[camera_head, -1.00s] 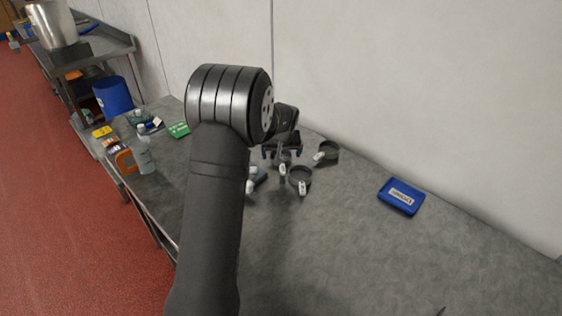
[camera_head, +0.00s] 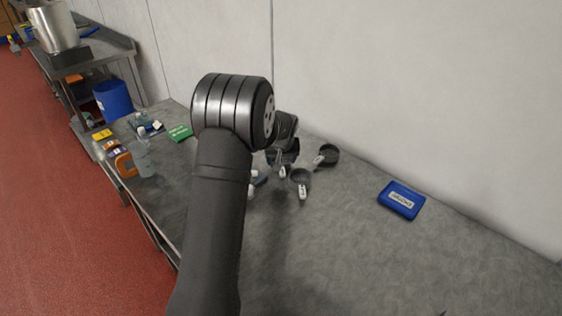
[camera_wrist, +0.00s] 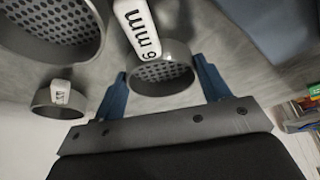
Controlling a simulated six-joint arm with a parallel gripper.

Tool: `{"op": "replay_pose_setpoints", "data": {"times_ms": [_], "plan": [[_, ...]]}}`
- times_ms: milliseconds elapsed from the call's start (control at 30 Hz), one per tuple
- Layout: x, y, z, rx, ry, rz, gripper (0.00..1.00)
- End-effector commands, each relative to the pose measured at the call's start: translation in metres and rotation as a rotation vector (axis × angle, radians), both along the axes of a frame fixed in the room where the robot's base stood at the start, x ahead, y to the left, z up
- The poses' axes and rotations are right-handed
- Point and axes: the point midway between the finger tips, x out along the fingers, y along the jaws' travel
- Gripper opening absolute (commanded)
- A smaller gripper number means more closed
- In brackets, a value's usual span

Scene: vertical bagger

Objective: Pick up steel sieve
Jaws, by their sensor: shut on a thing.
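In the wrist view, my gripper (camera_wrist: 160,70) has its two blue fingers on either side of a round steel sieve (camera_wrist: 150,90) with a perforated bottom and is shut on it. A white tag reading "6 mm" (camera_wrist: 138,30) rises from this sieve's rim. In the head view, my gripper (camera_head: 283,158) is low over the grey table, partly hidden by my arm, and the held sieve is mostly hidden there. Two more sieves are close by: a larger one (camera_wrist: 60,45) and another with a white tag (camera_wrist: 58,110). They show in the head view at right of the gripper (camera_head: 300,177).
A blue labelled box (camera_head: 401,200) lies on the table (camera_head: 380,270) to the right, with clear surface around it. A clear bottle (camera_head: 142,158), a green box (camera_head: 180,132) and small items stand at the left. The wall (camera_head: 420,100) runs close behind the sieves.

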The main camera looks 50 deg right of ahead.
Motion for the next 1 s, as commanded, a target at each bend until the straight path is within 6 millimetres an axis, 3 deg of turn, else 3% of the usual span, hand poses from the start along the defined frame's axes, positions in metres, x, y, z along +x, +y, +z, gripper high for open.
{"op": "replay_pose_setpoints", "data": {"times_ms": [267,700,867,1000], "plan": [[0.001,-0.001,0.038,-0.006,-0.003,0.000,0.38],[-0.092,-0.007,0.093,-0.003,0.000,-0.004,0.38],[-0.109,-0.007,0.104,-0.001,0.000,0.000,0.38],[-0.099,0.005,0.111,-0.002,-0.001,0.040,0.38]]}}
